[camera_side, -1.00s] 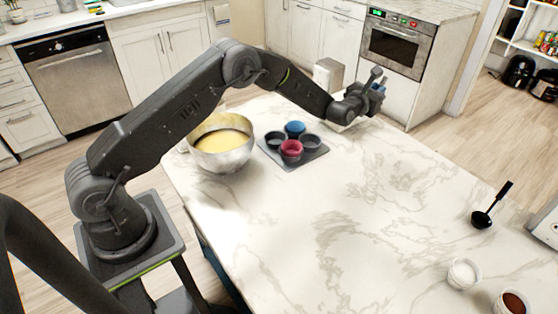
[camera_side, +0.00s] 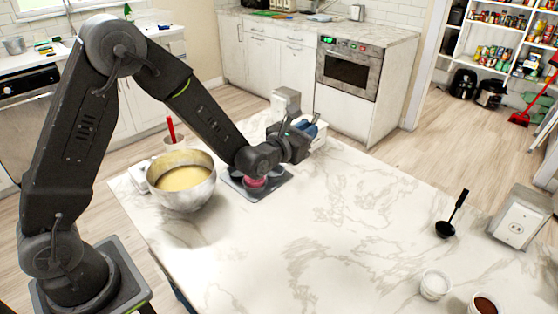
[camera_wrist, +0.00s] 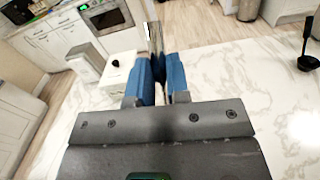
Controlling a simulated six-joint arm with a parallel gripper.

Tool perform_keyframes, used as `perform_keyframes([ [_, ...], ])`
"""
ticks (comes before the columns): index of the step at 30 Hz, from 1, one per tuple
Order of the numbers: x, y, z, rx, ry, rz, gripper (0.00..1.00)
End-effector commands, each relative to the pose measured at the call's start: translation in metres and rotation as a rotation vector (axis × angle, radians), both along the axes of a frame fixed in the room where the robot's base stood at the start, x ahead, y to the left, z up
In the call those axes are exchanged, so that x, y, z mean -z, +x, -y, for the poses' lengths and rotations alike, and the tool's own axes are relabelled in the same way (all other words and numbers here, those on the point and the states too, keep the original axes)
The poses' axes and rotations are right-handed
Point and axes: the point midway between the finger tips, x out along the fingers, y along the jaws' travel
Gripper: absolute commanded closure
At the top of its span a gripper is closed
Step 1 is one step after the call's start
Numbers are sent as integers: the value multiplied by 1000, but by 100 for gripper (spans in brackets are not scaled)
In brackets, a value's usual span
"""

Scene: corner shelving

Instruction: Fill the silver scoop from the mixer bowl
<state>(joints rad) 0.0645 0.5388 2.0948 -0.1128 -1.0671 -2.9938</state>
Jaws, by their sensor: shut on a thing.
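The mixer bowl (camera_side: 192,199) is a silver bowl of pale yellow batter (camera_side: 183,178), standing upright at the left of the marble counter. My gripper (camera_side: 309,128) is to the right of the bowl, past the dark tray, near the counter's far edge. In the wrist view, the blue fingers of my gripper (camera_wrist: 158,80) are closed on a thin, shiny strip, which looks like the silver scoop (camera_wrist: 154,40). Its far end is hard to make out. In the side view the scoop is hidden or too small to tell.
A dark tray (camera_side: 272,191) with cups, one of them red (camera_side: 255,182), lies between bowl and gripper, partly behind my wrist. A grey-white box (camera_side: 286,103) stands behind my gripper. A black ladle (camera_side: 446,229) and white bowl (camera_side: 434,285) are at right. The middle counter is clear.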

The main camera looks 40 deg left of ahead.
Motion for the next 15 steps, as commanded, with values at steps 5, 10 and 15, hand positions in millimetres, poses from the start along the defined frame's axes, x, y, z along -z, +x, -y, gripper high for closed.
perform_keyframes([
  [5,15,58,-15,-82,-1,0,100],
  [10,35,113,-32,-165,-2,-2,100],
  [15,60,157,-49,-238,-3,-3,100],
])
